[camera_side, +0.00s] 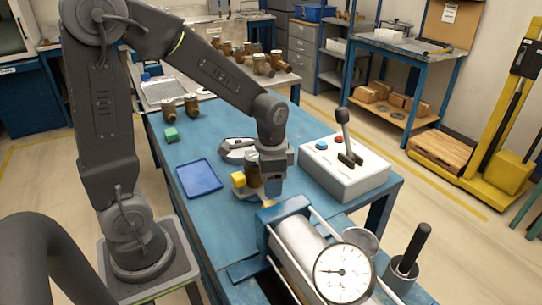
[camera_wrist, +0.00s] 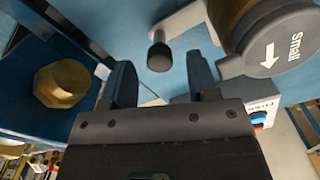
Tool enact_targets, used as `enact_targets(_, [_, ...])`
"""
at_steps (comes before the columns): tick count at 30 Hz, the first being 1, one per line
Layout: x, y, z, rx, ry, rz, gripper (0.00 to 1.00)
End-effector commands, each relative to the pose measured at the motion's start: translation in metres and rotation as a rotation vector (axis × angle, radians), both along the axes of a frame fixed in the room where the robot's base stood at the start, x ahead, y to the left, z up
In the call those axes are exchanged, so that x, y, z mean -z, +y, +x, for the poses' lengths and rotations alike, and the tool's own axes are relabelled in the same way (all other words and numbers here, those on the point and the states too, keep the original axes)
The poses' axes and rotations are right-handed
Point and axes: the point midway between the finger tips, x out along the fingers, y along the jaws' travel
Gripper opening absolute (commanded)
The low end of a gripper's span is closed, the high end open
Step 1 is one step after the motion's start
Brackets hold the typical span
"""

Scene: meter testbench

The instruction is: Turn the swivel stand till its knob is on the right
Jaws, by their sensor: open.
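In the wrist view the brass meter (camera_wrist: 228,12) has a grey cap marked "small" with an arrow, at upper right. A pale arm of the stand (camera_wrist: 183,20) reaches out left from under it to a dark upright knob (camera_wrist: 159,56). My gripper (camera_wrist: 161,75) is open, with the knob showing between and just beyond its fingertips. In the side view my gripper (camera_side: 272,195) points down and hides the knob.
A control box (camera_side: 343,170) with a lever stands right of my gripper. The test bench with a gauge (camera_side: 341,272) is in front, its brass fitting (camera_wrist: 61,84) at left in the wrist view. A blue tray (camera_side: 199,178) and green block (camera_side: 171,134) lie left.

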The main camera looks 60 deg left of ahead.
Motion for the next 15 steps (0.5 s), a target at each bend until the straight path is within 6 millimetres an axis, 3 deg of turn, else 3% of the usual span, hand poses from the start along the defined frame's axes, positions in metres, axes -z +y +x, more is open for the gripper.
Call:
enact_targets(9, [-0.07, 0.0, 0.001, 0.0, -0.008, 0.001, 0.54])
enact_targets(15, [-0.106, 0.0, 0.0, 0.0, -0.004, 0.0, 0.54])
